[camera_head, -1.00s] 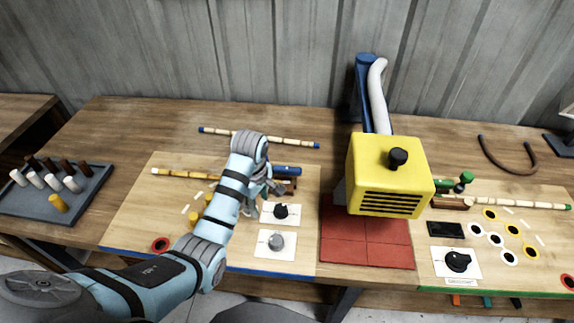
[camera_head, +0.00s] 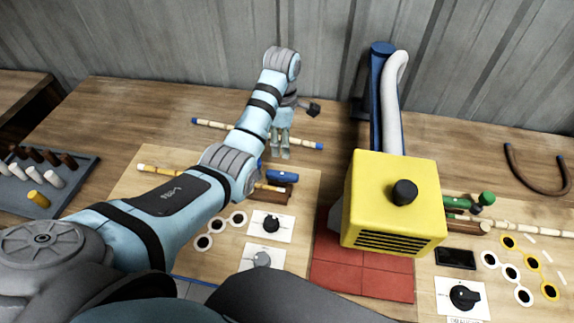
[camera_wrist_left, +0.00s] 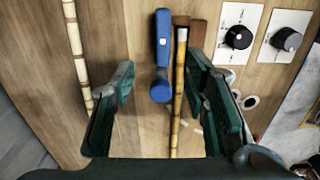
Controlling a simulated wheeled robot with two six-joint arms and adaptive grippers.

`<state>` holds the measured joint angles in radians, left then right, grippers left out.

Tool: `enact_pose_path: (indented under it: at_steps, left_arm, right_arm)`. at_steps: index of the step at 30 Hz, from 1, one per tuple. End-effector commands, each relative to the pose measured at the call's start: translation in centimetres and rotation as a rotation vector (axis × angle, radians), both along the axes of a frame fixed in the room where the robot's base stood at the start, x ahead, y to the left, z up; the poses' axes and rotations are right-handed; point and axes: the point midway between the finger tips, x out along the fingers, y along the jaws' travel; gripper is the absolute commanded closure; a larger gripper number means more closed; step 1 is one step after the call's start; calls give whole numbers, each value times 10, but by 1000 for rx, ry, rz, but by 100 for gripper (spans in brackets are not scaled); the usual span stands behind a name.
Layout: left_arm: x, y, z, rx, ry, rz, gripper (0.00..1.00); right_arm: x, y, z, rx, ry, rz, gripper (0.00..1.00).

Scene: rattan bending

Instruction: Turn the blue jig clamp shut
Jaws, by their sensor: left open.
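The blue jig clamp (camera_head: 282,176) lies on the left work board, beside a brown wooden block. In the left wrist view, the clamp (camera_wrist_left: 163,42) shows as a blue bar with a round blue knob at its near end, between my spread fingers in the picture. My left gripper (camera_head: 280,153) is open, pointing down just behind the clamp near the blue-tipped rattan pole (camera_head: 222,126). No contact with the clamp is visible.
Two dial panels, a black dial (camera_head: 271,224) and a grey dial (camera_head: 262,260), sit in front of the clamp. A yellow machine head (camera_head: 388,200) stands to the right above a red mat (camera_head: 365,275). A peg tray (camera_head: 75,185) is at far left.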

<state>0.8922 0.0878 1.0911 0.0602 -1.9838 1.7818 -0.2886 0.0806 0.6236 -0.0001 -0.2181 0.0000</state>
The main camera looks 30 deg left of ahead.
Motion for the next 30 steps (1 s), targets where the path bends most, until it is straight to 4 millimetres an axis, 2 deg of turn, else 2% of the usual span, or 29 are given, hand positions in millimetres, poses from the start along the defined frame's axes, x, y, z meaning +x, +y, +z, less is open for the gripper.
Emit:
enact_pose_path:
  at_steps: [1, 6, 9, 13, 17, 24, 30]
  left_arm:
    - [-1, 1, -18, 0, 3, 1, 58]
    - [-3, 2, -65, -1, 6, 3, 58]
    - [-3, 2, -93, 0, 5, 3, 58]
    - [-2, 1, -120, -1, 3, 1, 58]
    - [-2, 0, -131, 0, 1, 0, 58]
    - [-1, 0, -131, 0, 0, -2, 58]
    - [-1, 0, -131, 0, 1, -2, 90]
  right_arm:
    - [-5, 0, -12, 0, 7, -1, 60]
    - [-20, 0, -15, 0, 34, -1, 60]
    - [-20, 0, -20, 0, 33, 0, 60]
    - [-13, 0, -27, -1, 21, -1, 60]
    - [-7, 0, -29, 0, 11, 0, 60]
    - [-9, 0, -28, 0, 14, 0, 60]
    - [-11, 0, -28, 0, 17, 0, 60]
